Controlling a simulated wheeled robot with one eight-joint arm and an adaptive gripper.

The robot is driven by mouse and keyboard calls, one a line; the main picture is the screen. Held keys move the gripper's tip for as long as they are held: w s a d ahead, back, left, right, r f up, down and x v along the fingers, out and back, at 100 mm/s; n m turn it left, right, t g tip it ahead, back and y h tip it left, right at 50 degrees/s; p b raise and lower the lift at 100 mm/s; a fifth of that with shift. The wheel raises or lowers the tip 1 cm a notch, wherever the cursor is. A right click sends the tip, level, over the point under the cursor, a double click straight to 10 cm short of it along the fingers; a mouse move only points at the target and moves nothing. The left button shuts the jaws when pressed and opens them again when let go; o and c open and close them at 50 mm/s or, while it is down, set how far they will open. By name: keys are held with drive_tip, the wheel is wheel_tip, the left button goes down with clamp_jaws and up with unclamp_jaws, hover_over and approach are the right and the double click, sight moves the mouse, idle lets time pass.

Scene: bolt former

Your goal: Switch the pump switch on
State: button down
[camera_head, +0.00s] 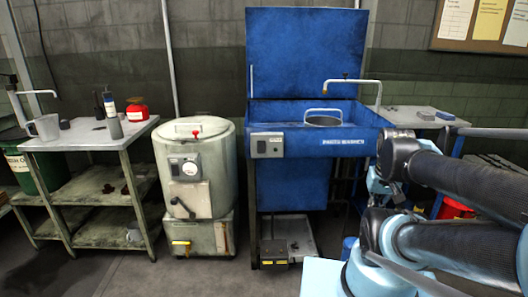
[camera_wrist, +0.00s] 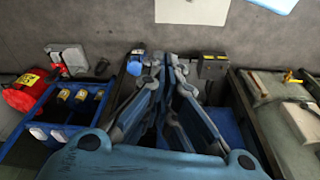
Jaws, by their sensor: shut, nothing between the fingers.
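A blue parts washer (camera_head: 345,142) with a raised lid stands in the middle of the head view. A small grey control box (camera_head: 267,145) sits on its front left; it may carry the pump switch, but its setting is too small to read. My gripper (camera_wrist: 168,62) is shut and empty in the wrist view, its fingers pointing toward the grey wall. In the head view my arm comes in from the right, and the fingertips cannot be made out clearly. The control box is not clearly identifiable in the wrist view.
A round cream tank (camera_head: 196,168) stands left of the washer. A metal table (camera_head: 80,136) with a mug and bottles is further left. The wrist view shows a blue crate (camera_wrist: 40,107) with bottles, a red container (camera_wrist: 24,93) and a grey box (camera_wrist: 213,66). Floor before the tank is clear.

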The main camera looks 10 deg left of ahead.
drive_tip(key=shift+w, duration=0.15)
drive_tip(key=w+a+r+n+t, duration=0.1)
drive_tip(key=w+a+r+n, duration=0.3)
drive_tip(key=w+a+n, duration=0.45)
drive_tip(key=w+a+r+n+t, duration=0.25)
drive_tip(key=a+r+n, duration=0.25)
drive_tip(key=n, duration=0.7)
drive_tip(key=a+r+n+t+y, duration=0.1)
drive_tip(key=a+r+n, duration=0.1)
drive_tip(key=a+n, duration=0.7)
drive_tip(key=a+r+n, duration=0.2)
drive_tip(key=a+n, duration=0.7)
drive_tip(key=a, duration=0.6)
drive_tip(key=shift+w+a+t+y, duration=0.35)
drive_tip(key=shift+w+a+y, duration=0.05)
drive_tip(key=shift+w, duration=0.1)
